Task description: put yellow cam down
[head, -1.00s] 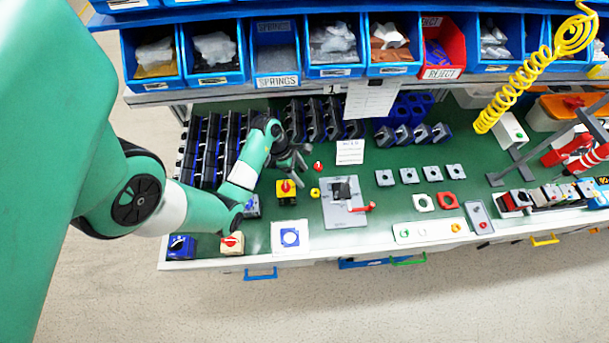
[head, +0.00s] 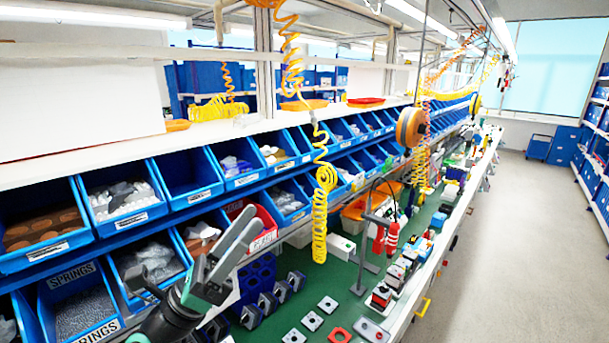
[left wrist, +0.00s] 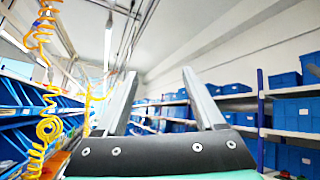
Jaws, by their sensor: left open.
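My left gripper (head: 203,262) is raised at the lower left of the head view, in front of the blue parts bins. Its fingers are spread. In the left wrist view the same gripper (left wrist: 158,85) is open, with nothing between its fingers and only the room's shelves and ceiling beyond. No yellow cam can be made out in either current view. The near part of the bench lies outside the head picture. My right gripper is not in view.
Blue bins (head: 192,172) line the rack above the green bench (head: 290,322). A coiled yellow hose (head: 322,215) hangs over it. Square plates (head: 312,321) and a red plate (head: 340,335) lie near the front. The aisle floor (head: 510,250) at right is clear.

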